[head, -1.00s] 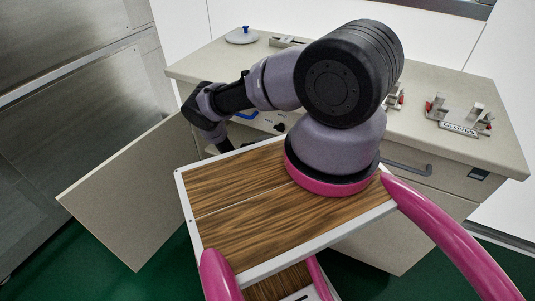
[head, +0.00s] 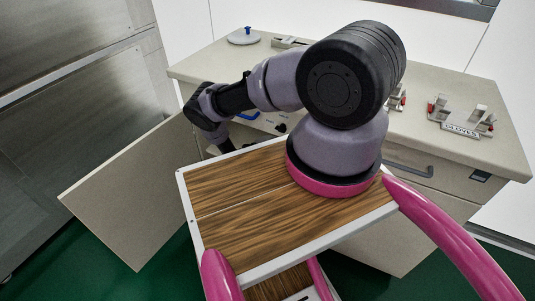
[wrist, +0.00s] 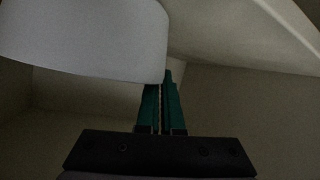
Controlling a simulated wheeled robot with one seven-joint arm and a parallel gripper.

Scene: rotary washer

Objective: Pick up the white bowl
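In the wrist view, a large smooth whitish curved form, taken to be the white bowl (wrist: 85,45), fills the upper left. Its lower right corner meets my fingertips. My gripper (wrist: 167,82) has teal fingers that lie close together, with only a thin pale line between them. They appear shut on the bowl's edge, though the pinch itself is small and dark.
The dim cabinet interior (wrist: 80,95) surrounds the gripper, with a pale slanted panel (wrist: 245,35) above right. In the head view an open door (head: 125,195) stands left of the counter (head: 460,110). A grey lidded disc (head: 243,37) and metal fixtures (head: 462,118) sit on top.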

